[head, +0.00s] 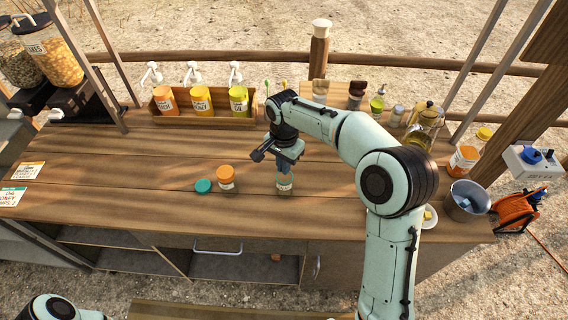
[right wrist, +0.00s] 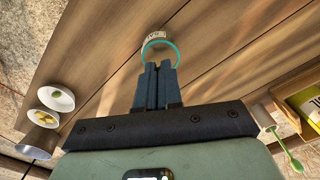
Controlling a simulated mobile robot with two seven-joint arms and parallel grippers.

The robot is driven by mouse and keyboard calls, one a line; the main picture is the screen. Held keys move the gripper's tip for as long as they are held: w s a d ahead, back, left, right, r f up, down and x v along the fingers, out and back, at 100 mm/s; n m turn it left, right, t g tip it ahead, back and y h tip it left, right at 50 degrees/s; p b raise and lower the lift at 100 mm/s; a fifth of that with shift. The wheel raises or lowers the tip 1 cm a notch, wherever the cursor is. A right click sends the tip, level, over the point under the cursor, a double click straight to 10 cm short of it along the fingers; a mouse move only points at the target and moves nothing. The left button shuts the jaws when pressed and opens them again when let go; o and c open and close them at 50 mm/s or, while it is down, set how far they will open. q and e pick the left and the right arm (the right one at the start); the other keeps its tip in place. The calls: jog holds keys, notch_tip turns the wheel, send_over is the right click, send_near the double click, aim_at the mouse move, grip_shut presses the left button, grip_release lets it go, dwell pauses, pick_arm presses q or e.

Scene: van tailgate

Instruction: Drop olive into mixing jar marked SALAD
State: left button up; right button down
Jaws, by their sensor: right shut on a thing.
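The mixing jar (head: 285,184) is a small clear jar with a pale label, standing upright on the wooden counter. Its teal rim (right wrist: 147,50) shows just beyond my fingertips in the right wrist view; the label is too small to read for sure. My right gripper (head: 288,163) is directly over the jar's mouth, pointing down. Its dark fingers (right wrist: 158,68) are shut. The olive itself is hidden between them. A teal lid (head: 203,186) lies on the counter left of the jar. My left gripper is out of view.
An orange-lidded jar (head: 226,178) stands beside the teal lid. A wooden box of pump bottles (head: 200,102) is at the back. A glass teapot (head: 424,122) and a metal bucket (head: 465,202) are at the right. Two white bowls (right wrist: 49,123) show in the wrist view. The counter's left is mostly clear.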

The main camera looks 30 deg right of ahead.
jog(key=c, duration=1.2)
grip_release()
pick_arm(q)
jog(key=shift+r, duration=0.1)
pick_arm(e)
jog(key=shift+r, duration=0.1)
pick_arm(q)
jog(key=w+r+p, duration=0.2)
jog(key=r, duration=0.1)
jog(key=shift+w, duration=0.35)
pick_arm(e)
notch_tip(320, 180, up, 13)
jog(key=shift+r, duration=0.1)
